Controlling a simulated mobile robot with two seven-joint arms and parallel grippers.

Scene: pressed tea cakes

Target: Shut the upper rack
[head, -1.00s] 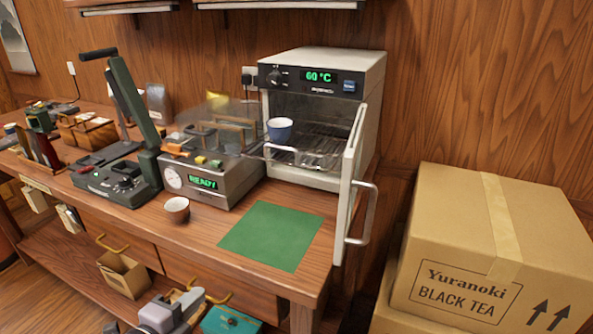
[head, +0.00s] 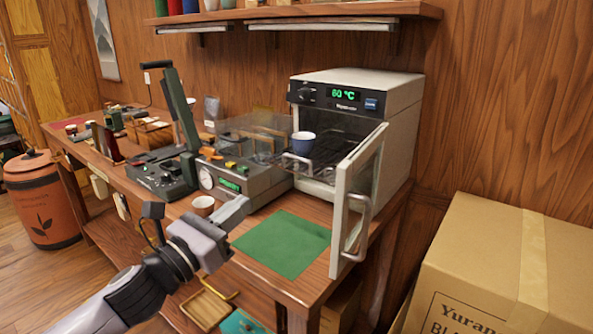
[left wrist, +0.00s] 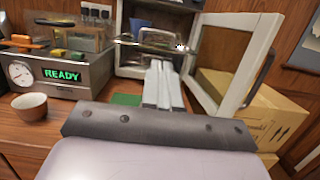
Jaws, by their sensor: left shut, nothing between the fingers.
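The small white oven (head: 350,100) on the bench has its glass door (head: 359,195) swung open to the right. The upper rack (head: 312,172) sticks out of it, its front handle bar (head: 297,160) toward the left; a blue cup (head: 303,143) stands on it. The bar also shows in the left wrist view (left wrist: 150,47). My left gripper (head: 244,206) is shut and empty, left of the green mat and short of the rack. In the left wrist view its fingers (left wrist: 162,72) point toward the oven opening. My right gripper is not in view.
A grey device reading READY (head: 235,178) stands left of the oven, with a small brown cup (head: 203,205) before it. The green mat (head: 282,245) lies bare on the bench. A cardboard box (head: 490,260) stands right of the open door.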

